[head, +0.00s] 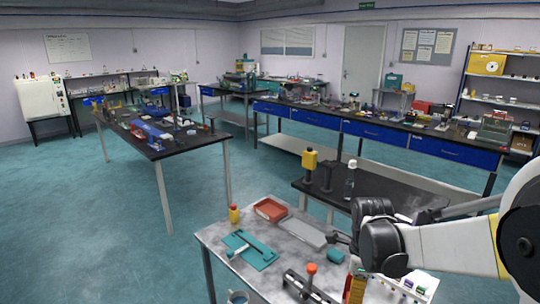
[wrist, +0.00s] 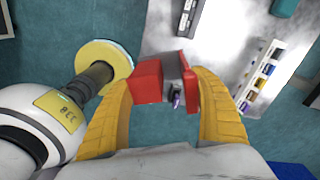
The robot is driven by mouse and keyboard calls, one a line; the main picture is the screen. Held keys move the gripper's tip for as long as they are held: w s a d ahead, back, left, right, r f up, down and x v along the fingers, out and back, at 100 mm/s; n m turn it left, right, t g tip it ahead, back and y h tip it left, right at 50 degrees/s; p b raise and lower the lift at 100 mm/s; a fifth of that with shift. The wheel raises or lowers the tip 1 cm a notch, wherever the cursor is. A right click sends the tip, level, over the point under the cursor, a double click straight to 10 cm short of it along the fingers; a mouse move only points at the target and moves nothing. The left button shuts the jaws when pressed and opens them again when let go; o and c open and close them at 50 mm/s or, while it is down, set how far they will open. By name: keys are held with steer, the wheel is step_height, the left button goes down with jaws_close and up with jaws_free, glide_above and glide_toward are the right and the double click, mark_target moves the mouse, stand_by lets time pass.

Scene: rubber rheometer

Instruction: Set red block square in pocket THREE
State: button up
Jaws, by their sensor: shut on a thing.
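My gripper (wrist: 174,92) has yellow fingers with red tips, shut on a small block (wrist: 177,98). Most of the block is hidden between the tips. The part that shows looks dark and purplish, so I cannot confirm that it is the red block. A long white rack (wrist: 262,75) with several coloured pieces lies to the right of the gripper in the wrist view. Its pocket numbers cannot be read. In the head view my gripper (head: 356,284) hangs at the table's right side, beside a white rack (head: 388,291) with purple and green pieces.
The grey table (head: 222,234) holds a red tray (head: 270,209), a teal board (head: 250,250), a grey tray (head: 305,231), a yellow bottle (head: 234,214) and a red-knobbed tool (head: 308,284). A black bench (head: 390,191) stands behind. Open floor lies at left.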

steer(key=shift+s+a+f+n, duration=0.15)
steer(key=shift+f+n, duration=0.2)
steer(key=shift+n, duration=0.65)
steer(key=f+n, duration=0.1)
steer(key=n, duration=0.4)
steer(key=a+f+n+b, duration=0.1)
steer(key=f+n, duration=0.1)
steer(key=n, duration=0.3)
steer(key=s+f+n+b, duration=0.1)
steer(key=f+n, duration=0.1)
steer(key=n, duration=0.2)
steer(key=shift+a+f+n, duration=0.2)
steer(key=shift+a+n, duration=0.1)
steer(key=shift+n, duration=0.1)
steer(key=n, duration=0.1)
steer(key=f+n, duration=0.1)
steer(key=n, duration=0.3)
steer(key=shift+s+a+f, duration=0.25)
